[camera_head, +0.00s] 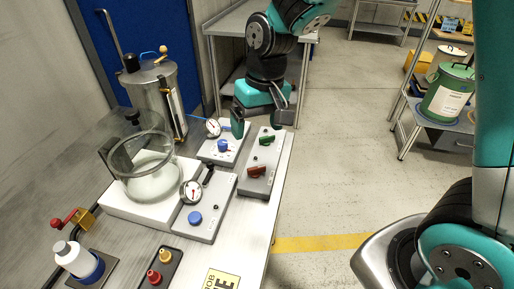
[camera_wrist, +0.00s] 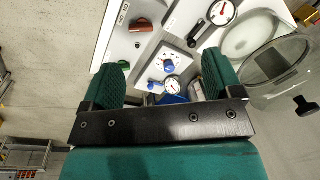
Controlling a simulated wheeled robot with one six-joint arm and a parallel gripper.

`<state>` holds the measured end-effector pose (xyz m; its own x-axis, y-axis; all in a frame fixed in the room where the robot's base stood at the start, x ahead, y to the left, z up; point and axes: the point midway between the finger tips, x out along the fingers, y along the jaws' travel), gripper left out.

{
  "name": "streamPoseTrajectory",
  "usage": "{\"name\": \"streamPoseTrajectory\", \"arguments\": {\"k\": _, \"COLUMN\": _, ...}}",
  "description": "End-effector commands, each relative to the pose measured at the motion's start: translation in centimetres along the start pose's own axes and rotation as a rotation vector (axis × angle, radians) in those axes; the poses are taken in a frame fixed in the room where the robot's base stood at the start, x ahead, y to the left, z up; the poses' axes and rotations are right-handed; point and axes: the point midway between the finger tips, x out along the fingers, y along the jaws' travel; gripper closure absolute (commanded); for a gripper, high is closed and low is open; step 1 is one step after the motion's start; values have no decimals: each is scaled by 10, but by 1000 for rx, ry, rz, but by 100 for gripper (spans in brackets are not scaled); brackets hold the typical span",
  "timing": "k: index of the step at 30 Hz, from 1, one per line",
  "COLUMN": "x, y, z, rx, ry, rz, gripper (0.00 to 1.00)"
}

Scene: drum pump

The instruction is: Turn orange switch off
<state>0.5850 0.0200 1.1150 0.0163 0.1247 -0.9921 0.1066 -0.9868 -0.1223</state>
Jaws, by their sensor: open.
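A reddish-orange rotary switch (camera_head: 257,171) sits on the near part of a grey control panel (camera_head: 256,186) at the table's right edge. Its handle lies roughly across the panel. The switch also shows at the top of the wrist view (camera_wrist: 141,25). A green switch (camera_head: 267,139) is farther back on the same panel, and in the wrist view it is partly hidden by the left finger. My gripper (camera_wrist: 163,78) is open and empty. In the head view it is above the back end of the panels, beyond the orange switch and apart from it.
A gauge panel with a blue knob (camera_head: 195,218) and a second gauge panel (camera_head: 220,152) lie left of the switch panel. A glass vessel (camera_head: 150,165) and a metal drum (camera_head: 156,95) stand farther left. The floor right of the table (camera_head: 330,190) is clear.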

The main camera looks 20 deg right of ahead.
Motion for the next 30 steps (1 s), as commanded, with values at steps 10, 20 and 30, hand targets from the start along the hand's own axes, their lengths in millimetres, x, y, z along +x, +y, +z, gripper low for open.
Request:
{"name": "streamPoseTrajectory", "arguments": {"k": 10, "x": 27, "y": 30, "z": -58, "rx": 201, "ry": -20, "rz": 125, "gripper": 15}}
{"name": "streamPoseTrajectory", "arguments": {"k": 20, "x": 85, "y": 37, "z": -55, "rx": 202, "ry": -25, "rz": 128, "gripper": 15}}
{"name": "streamPoseTrajectory", "arguments": {"k": 30, "x": 159, "y": 46, "z": -53, "rx": 201, "ry": -22, "rz": 126, "gripper": 15}}
